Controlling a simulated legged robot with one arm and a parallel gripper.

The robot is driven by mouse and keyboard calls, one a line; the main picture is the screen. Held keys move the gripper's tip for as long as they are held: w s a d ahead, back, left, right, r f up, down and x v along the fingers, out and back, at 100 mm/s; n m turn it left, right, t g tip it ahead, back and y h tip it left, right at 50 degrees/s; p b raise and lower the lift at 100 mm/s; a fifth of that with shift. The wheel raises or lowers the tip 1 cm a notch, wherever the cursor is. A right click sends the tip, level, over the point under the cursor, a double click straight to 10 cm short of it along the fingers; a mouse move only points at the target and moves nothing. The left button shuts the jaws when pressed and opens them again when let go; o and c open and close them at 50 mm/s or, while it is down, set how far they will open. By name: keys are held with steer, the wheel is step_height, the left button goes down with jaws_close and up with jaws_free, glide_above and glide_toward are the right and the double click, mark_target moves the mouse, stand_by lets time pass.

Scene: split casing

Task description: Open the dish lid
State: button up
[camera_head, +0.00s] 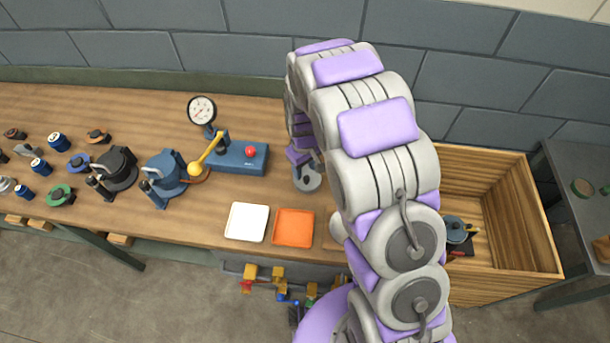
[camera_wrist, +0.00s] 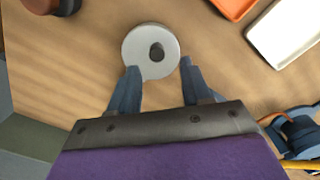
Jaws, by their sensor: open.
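A round pale grey lid (camera_wrist: 136,40) with a dark knob (camera_wrist: 156,51) at its middle lies on the wooden bench in the wrist view. In the head view a grey disc (camera_head: 309,181), seemingly the same lid, shows beside my arm. Any dish beneath is hidden. My gripper (camera_wrist: 160,68) is open and empty, its two blue fingers pointing at the near edge of the lid. The left fingertip overlaps the lid's edge in the picture; the right one is just beside it. I cannot tell their height or whether they touch.
An orange tray (camera_head: 293,228) and a white tray (camera_head: 247,222) lie near the bench's front edge. A blue press with a yellow lever (camera_head: 206,157) stands left of the lid. A dark round object (camera_wrist: 42,4) sits nearby. A wooden crate (camera_head: 528,225) is right of my arm.

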mark_target(306, 178)
step_height(306, 178, down, 3)
steer(key=shift+s+d+r, duration=0.1)
steer(key=shift+d+f, duration=0.35)
steer(key=shift+f, duration=0.35)
steer(key=shift+a, duration=0.15)
steer(key=shift+a, duration=0.15)
steer(key=c, duration=0.3)
jaws_close()
